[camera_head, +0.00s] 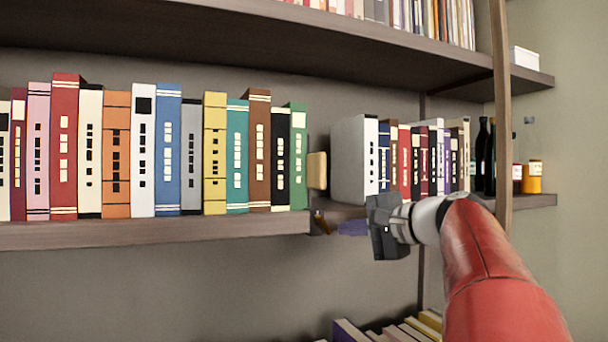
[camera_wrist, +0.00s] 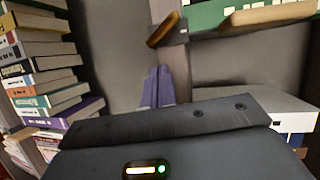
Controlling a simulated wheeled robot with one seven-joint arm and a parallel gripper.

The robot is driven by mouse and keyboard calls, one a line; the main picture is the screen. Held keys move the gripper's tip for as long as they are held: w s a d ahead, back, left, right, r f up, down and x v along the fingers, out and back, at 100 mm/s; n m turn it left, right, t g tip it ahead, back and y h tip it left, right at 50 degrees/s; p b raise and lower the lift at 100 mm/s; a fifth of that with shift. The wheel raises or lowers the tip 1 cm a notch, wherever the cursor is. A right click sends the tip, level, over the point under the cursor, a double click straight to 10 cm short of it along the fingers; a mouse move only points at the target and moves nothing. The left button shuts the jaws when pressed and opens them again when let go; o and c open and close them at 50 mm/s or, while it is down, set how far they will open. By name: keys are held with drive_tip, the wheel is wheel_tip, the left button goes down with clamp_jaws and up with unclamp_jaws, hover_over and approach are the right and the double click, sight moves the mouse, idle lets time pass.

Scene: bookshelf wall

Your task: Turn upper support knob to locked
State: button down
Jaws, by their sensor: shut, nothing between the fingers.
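A small brown-gold knob (camera_head: 322,222) sits at the right end of the left shelf board, just under the board's edge. In the wrist view the knob (camera_wrist: 167,30) shows as a tilted gold bar on a grey-brown shelf part. My gripper (camera_head: 342,228) points left toward the knob, with its purple fingers together and empty. In the wrist view the fingers (camera_wrist: 157,72) end below the knob in the picture, with a visible gap to it. I cannot read any lock marking on the knob.
A row of books (camera_head: 170,155) stands on the left shelf, with a cream block (camera_head: 317,170) at its right end. More books (camera_head: 420,158) and bottles stand at the right, behind my arm. A vertical post (camera_head: 502,110) rises beside my arm. More books (camera_head: 400,332) lie below.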

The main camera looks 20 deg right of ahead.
drive_tip(key=shift+a+b, duration=0.4)
drive_tip(key=shift+a, duration=0.95)
idle(0.6)
drive_tip(key=shift+d, duration=0.1)
drive_tip(key=d+p, duration=0.1)
drive_tip(key=d, duration=0.2)
drive_tip(key=shift+d+p, duration=0.4)
drive_tip(key=v, duration=0.8)
drive_tip(key=s+a+f+n+g, duration=0.2)
drive_tip(key=a+f+g, duration=0.1)
drive_tip(key=a+f, duration=0.55)
drive_tip(key=s+a+f+n+g, duration=0.2)
drive_tip(key=a+f+g, duration=0.1)
drive_tip(key=a+f, duration=0.5)
drive_tip(key=s+a+f+n+g+h, duration=0.1)
drive_tip(key=s+a+f+n+h, duration=0.2)
drive_tip(key=s+f, duration=0.3)
drive_tip(key=s+a+f+n+g+h, duration=0.2)
drive_tip(key=s+f+n, duration=0.3)
drive_tip(key=f, duration=0.7)
drive_tip(key=shift+s+a+f+n+h, duration=0.4)
drive_tip(key=shift+a+n+h, duration=0.1)
drive_tip(key=shift+a+n, duration=0.25)
